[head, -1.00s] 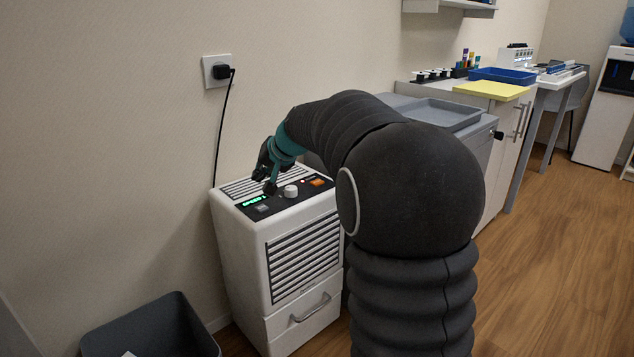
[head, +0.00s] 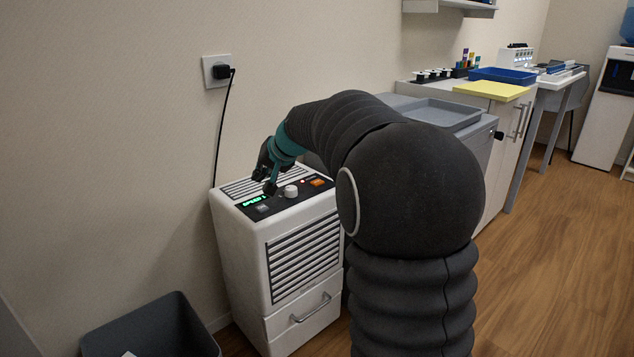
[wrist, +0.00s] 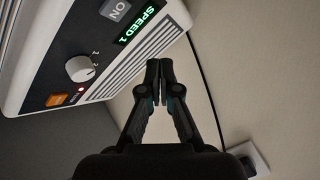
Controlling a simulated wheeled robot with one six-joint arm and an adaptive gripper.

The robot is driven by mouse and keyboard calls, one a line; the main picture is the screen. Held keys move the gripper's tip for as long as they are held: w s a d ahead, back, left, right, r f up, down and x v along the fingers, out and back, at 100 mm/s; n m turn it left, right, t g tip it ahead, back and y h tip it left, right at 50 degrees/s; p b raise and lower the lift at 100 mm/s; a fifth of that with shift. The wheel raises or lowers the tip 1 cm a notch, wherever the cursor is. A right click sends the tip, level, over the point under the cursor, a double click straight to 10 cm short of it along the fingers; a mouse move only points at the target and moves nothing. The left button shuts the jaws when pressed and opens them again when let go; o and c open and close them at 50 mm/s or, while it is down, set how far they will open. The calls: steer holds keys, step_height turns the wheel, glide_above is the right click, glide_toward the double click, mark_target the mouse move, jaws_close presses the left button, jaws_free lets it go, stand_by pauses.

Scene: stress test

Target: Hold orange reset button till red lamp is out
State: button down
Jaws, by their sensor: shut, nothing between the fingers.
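The orange button (head: 317,182) is on the dark control panel on top of a white floor unit (head: 290,240); it also shows in the wrist view (wrist: 56,100). The small red lamp (head: 303,181) beside it glows red, as it does in the wrist view (wrist: 81,90). My gripper (head: 269,189) is over the left part of the unit's top, apart from the orange button. In the wrist view its fingers (wrist: 159,68) are together and empty, to the right of the button and lamp.
A white knob (head: 291,191) stands between my gripper and the orange button. A green SPEED display (wrist: 137,24) and a grey ON button (wrist: 115,8) share the panel. A power cord (head: 222,130) runs down the wall behind. A grey bin (head: 150,325) stands front left.

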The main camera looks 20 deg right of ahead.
steer(key=shift+s, duration=0.1)
steer(key=s+a+n+g+h, duration=0.1)
steer(key=s+a, duration=0.1)
steer(key=s, duration=0.9)
steer(key=s+a+n+g+h, duration=0.1)
steer(key=s+a, duration=0.1)
steer(key=s, duration=0.9)
steer(key=s+f+n+h, duration=0.1)
steer(key=s+f, duration=0.2)
steer(key=s, duration=0.6)
steer(key=s+d+f+n, duration=0.1)
steer(key=s+f, duration=0.3)
steer(key=s, duration=0.5)
steer(key=shift+d+f+g+h, duration=0.15)
steer(key=shift+d+g+h, duration=0.05)
steer(key=shift+g+h, duration=0.2)
